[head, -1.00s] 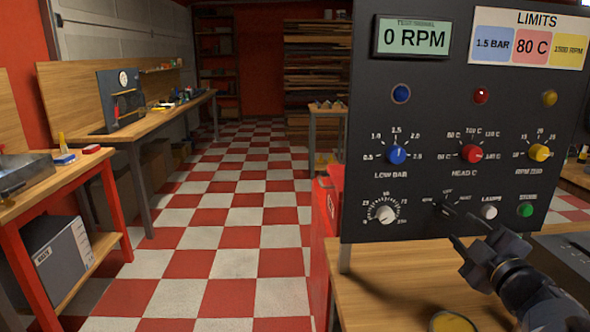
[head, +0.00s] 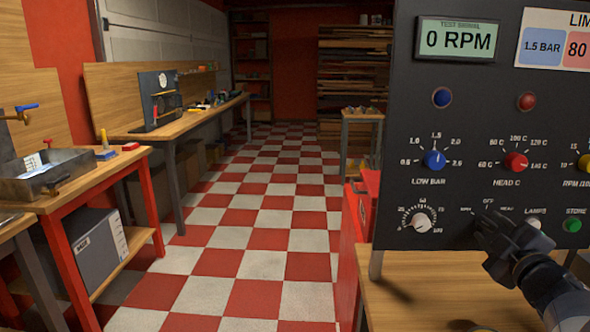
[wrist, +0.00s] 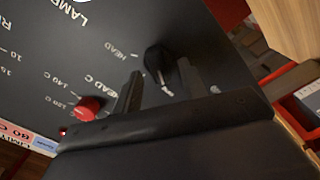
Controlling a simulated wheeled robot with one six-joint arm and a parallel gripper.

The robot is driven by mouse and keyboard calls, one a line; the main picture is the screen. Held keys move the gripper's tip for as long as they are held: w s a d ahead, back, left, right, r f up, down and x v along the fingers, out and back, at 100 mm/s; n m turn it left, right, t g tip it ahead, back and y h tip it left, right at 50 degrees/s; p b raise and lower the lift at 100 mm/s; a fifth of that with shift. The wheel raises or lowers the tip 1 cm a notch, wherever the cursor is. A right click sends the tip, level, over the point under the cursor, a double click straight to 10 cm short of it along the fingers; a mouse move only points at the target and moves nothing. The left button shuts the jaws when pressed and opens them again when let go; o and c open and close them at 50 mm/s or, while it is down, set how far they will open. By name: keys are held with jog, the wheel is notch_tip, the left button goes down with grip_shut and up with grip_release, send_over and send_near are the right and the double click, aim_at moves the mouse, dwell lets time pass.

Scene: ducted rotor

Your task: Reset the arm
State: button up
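My gripper (head: 484,226) is in front of the lower part of a dark control panel (head: 400,110), by the RPM / OFF / HEAD selector. In the head view it hides the selector knob. In the wrist view my gripper (wrist: 160,70) shows two dark fingers apart, with a black knob (wrist: 156,58) between or just beyond their tips. I cannot tell whether they touch it. The panel appears upside down there, with a red knob (wrist: 86,108) at the left. My forearm (head: 555,295) reaches in from the lower right.
The panel also carries a blue knob (head: 434,160), a white dial (head: 420,223) and a green STORE button (head: 572,225). Its display (head: 458,40) reads 0 RPM. A workbench (head: 440,290) lies below. The checkered floor (head: 262,264) to the left is clear. Benches (head: 190,120) line the left wall.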

jog(key=s+p, duration=0.1)
jog(key=s, duration=0.9)
jog(key=w+b, duration=0.1)
jog(key=w, duration=0.9)
jog(key=shift+w, duration=0.25)
jog(key=shift+w+r+m+p, duration=0.2)
jog(key=shift+r+m+p, duration=0.05)
jog(key=shift+m+p, duration=0.15)
jog(key=shift+s+m+p, duration=0.15)
jog(key=shift+m+p, duration=0.5)
jog(key=shift+m, duration=0.45)
jog(key=m+p, duration=0.2)
jog(key=m, duration=0.1)
jog(key=shift+d, duration=0.1)
jog(key=m+p, duration=0.3)
jog(key=m, duration=0.3)
jog(key=shift+d, duration=0.1)
jog(key=s, duration=0.9)
jog(key=shift+s+a+p, duration=0.25)
jog(key=shift+s+p, duration=0.05)
